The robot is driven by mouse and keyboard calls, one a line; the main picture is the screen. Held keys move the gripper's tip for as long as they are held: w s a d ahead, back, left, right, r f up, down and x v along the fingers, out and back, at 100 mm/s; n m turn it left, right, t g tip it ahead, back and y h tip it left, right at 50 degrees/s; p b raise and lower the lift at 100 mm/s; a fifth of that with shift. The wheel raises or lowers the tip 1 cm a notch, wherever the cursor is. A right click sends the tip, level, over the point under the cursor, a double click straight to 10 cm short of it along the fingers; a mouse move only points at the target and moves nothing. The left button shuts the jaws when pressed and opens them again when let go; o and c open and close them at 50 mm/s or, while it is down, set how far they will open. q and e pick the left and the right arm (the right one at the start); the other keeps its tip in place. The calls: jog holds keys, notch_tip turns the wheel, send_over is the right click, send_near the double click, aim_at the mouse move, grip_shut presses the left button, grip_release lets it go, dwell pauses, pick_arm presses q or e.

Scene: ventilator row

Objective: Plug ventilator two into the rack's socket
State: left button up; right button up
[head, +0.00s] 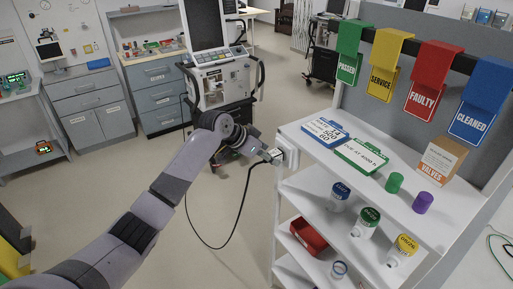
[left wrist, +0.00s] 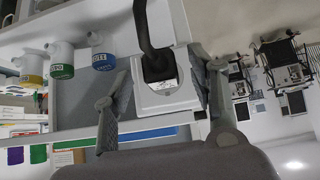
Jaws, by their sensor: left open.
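A ventilator (head: 222,82) with a dark screen stands on a wheeled cart; I cannot read a number on it. Its black cable (head: 240,205) loops down to the floor and up to the rack's edge. My left gripper (head: 272,155) is at the white socket (head: 290,157) on the rack's left side. In the left wrist view the fingers (left wrist: 160,105) are apart, one on each side of the socket box (left wrist: 165,102). The black plug (left wrist: 158,68) sits at the socket's face, between the fingers and clear of them. How deep it sits is hidden. My right gripper is not in view.
The white rack (head: 330,165) holds clipboards, labelled jars (head: 338,195), a red bin (head: 308,237) and a box of valves (head: 440,160). Coloured tags (head: 425,75) hang above it. Another ventilator (head: 325,50) stands behind. The floor left of the rack is clear apart from the cable.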

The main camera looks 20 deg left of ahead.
pick_arm(q)
jog(key=v, duration=1.1)
jog(key=s+a+f+n+g+y+b, duration=0.1)
jog(key=s+a+f+n+b, duration=0.15)
jog(key=f, duration=1.65)
jog(key=s+a+f+n+y+b, duration=0.1)
jog(key=s+a+f+n+y, duration=0.15)
jog(key=f, duration=1.55)
jog(key=s+f+n+g+y+b, duration=0.1)
jog(key=s+f, duration=0.7)
jog(key=f, duration=0.2)
jog(key=s+f+g+b, duration=0.1)
jog(key=s+f, duration=0.6)
jog(key=f, duration=0.3)
jog(key=s+d+f+g+b, duration=0.1)
jog(key=s+f, duration=0.4)
jog(key=s, duration=0.7)
jog(key=s+d+f+g, duration=0.1)
jog(key=s+f, duration=0.5)
jog(key=s, duration=0.6)
jog(key=s+d+f+b, duration=0.1)
jog(key=s+f, duration=0.5)
jog(key=s, duration=0.6)
jog(key=shift+d+m+g+y+b, duration=0.3)
jog(key=shift+d+m+g+y, duration=0.1)
jog(key=shift+d, duration=0.45)
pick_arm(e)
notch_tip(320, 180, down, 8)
